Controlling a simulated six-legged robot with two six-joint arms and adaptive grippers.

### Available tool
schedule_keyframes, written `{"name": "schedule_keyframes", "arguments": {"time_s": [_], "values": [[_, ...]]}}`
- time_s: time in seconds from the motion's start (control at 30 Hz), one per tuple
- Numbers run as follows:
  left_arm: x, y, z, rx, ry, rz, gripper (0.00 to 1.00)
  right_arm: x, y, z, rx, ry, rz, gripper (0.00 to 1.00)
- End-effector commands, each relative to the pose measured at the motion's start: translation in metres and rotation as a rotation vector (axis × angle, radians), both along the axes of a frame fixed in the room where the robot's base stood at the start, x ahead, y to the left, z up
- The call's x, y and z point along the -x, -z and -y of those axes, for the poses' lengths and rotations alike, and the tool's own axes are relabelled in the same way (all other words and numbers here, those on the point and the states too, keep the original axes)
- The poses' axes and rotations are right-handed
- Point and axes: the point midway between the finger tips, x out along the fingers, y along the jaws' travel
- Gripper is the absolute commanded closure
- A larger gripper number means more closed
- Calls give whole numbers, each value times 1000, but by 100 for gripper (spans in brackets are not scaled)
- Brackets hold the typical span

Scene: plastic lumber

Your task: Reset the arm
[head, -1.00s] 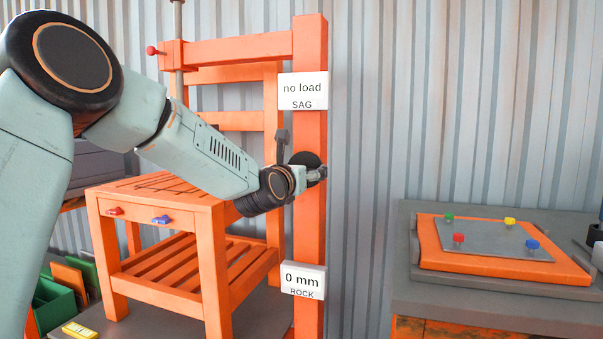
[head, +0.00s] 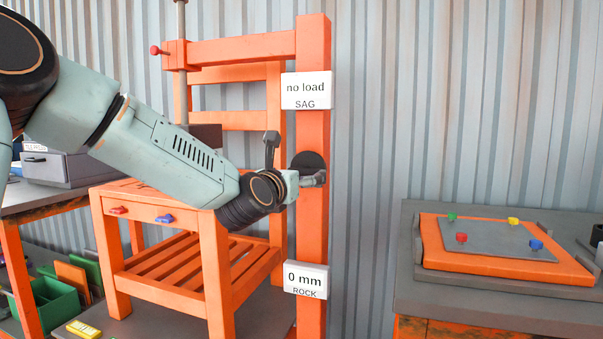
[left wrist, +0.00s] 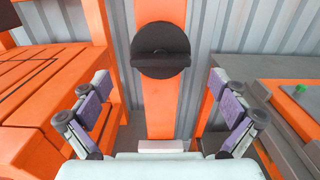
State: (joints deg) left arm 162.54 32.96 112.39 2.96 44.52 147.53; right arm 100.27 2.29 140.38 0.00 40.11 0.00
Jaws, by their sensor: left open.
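My left arm reaches in from the left in the head view. Its gripper (head: 315,180) is in front of the orange upright post (head: 313,225), near a round black disc (head: 308,162) on that post. In the left wrist view the two fingers (left wrist: 165,118) are spread wide with nothing between them. The black disc (left wrist: 160,50), which has a ledge across it, is ahead of the fingers, apart from them. My right gripper is in neither view.
An orange slatted table (head: 160,214) stands left of the post. Signs read "no load SAG" (head: 306,91) and "0 mm ROCK" (head: 305,280). At right, a grey bench (head: 480,305) holds an orange board (head: 505,265) with coloured knobs. A green bin (head: 45,305) is lower left.

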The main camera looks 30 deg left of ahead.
Motion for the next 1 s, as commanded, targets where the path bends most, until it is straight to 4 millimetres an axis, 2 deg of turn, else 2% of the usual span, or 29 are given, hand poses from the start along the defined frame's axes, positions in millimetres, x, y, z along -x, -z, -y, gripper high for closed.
{"name": "schedule_keyframes", "arguments": {"time_s": [0.2, 0.57, 0.77, 1.0], "values": [[16, -1, 4, 0, 0, 2, 2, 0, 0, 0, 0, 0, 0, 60], [17, 0, 4, -1, 0, 1, 2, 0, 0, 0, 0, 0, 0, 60], [4, 0, 1, -4, -1, -1, 2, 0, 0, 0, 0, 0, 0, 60], [-28, 1, -6, -5, 0, -3, 2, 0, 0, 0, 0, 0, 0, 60]]}}
